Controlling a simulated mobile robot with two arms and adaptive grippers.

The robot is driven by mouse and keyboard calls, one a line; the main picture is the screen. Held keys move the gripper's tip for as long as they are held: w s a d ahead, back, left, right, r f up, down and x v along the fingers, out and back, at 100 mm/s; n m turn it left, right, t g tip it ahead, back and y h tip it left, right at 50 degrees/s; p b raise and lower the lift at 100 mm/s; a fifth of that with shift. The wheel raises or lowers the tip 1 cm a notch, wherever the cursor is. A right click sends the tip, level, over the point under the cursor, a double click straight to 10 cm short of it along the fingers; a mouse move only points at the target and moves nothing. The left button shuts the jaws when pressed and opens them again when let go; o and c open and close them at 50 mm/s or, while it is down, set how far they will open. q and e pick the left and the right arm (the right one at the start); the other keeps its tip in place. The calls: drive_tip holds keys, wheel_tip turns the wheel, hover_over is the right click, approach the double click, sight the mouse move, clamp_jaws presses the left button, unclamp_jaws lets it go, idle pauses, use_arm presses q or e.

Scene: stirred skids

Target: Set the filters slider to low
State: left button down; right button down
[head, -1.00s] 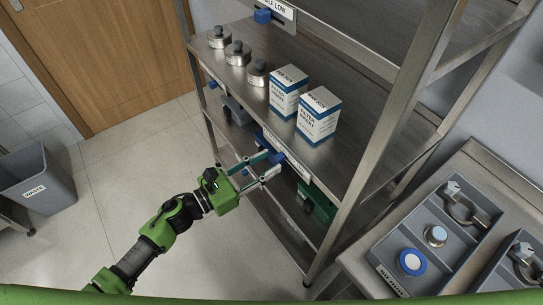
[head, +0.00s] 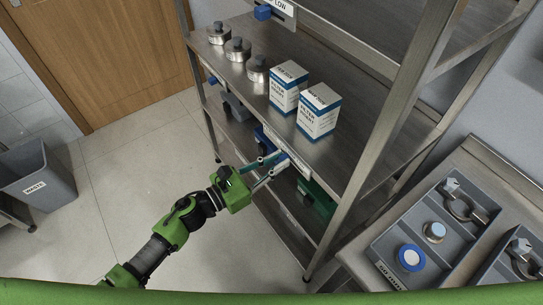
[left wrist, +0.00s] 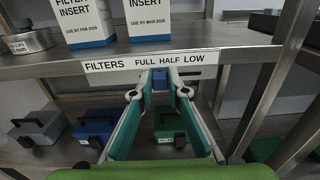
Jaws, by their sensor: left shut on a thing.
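The filters slider has a white label strip (left wrist: 150,63) on the shelf's front edge, reading FILTERS, FULL, HALF, LOW from left to right. Its blue knob (left wrist: 160,79) shows in the left wrist view just under the strip, near the words FULL and HALF and left of LOW. My left gripper (head: 278,161) is at the shelf edge in the head view, shut on the knob. In the left wrist view its fingers stand on both sides of the knob. The fingers hide most of the knob in the head view. My right gripper is not in view.
Grey, blue and green cases (left wrist: 170,126) sit on the shelf below. A rack post (head: 370,140) stands right of the slider. Another blue slider knob (head: 263,12) is higher up.

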use_arm(q)
drive_tip(key=s+d, duration=0.1)
drive_tip(key=s, duration=0.1)
drive_tip(key=s+d, duration=0.2)
drive_tip(key=shift+s+d, duration=0.1)
drive_tip(key=shift+s, duration=0.1)
drive_tip(key=shift+f, duration=0.1)
drive_tip(key=c, duration=2)
unclamp_jaws()
drive_tip(key=shift+s, duration=0.1)
drive_tip(key=shift+o, duration=0.2)
drive_tip(key=shift+a, duration=0.25)
drive_tip(key=v, duration=1.1)
drive_tip(key=shift+s, duration=0.25)
drive_tip(key=shift+a, duration=0.2)
